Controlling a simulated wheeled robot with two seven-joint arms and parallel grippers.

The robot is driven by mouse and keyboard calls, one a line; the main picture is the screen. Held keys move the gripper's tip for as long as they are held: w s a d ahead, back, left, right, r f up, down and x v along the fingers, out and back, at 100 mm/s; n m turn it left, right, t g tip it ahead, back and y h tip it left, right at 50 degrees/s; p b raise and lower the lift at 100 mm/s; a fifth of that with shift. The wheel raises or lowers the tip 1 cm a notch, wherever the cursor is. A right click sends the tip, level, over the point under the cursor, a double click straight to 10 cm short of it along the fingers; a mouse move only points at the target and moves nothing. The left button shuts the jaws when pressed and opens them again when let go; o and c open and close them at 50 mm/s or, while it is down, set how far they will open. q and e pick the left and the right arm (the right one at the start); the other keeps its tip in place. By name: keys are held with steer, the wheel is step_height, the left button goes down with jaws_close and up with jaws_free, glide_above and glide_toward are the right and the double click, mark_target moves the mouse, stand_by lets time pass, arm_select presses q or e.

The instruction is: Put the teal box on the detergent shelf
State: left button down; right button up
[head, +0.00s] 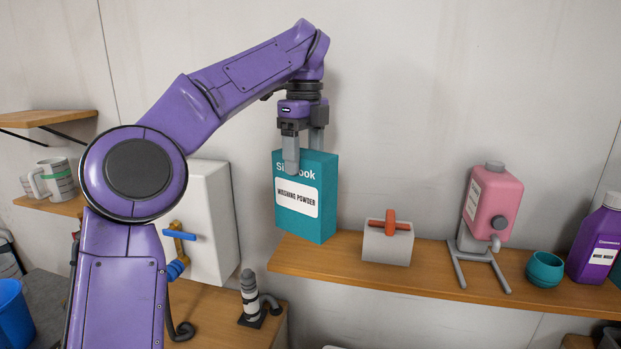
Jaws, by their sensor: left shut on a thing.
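The teal box (307,223), labelled washing powder, is upright near the left end of a wooden shelf (345,265) on the wall. My left gripper (303,155) comes down from above and is shut on the box's top part, one finger in front of it. The box's lower edge overlaps the shelf's left end in the picture; I cannot tell whether it touches the shelf. My right gripper is not in view.
On the shelf stand a white block with an orange handle (388,240), a pink jug (493,205) on a grey stand, a teal cup (545,269) and a purple bottle (596,240). A white wall unit (208,220) is left of the box.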

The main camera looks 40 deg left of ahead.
arm_select(q)
steer(key=w+f, duration=0.1)
steer(key=f, duration=0.3)
steer(key=w+f+b, duration=0.1)
steer(key=f, duration=0.1)
steer(key=shift+w+a+f, duration=0.25)
steer(key=shift+w+a, duration=0.05)
steer(key=shift+w, duration=0.05)
steer(key=shift+c, duration=0.8)
jaws_free()
step_height(320, 180, up, 12)
steer(key=p, duration=0.6)
steer(key=shift+r+p, duration=0.2)
steer(key=shift+p, duration=0.1)
steer(key=shift+f, duration=0.1)
steer(key=shift+s, duration=0.1)
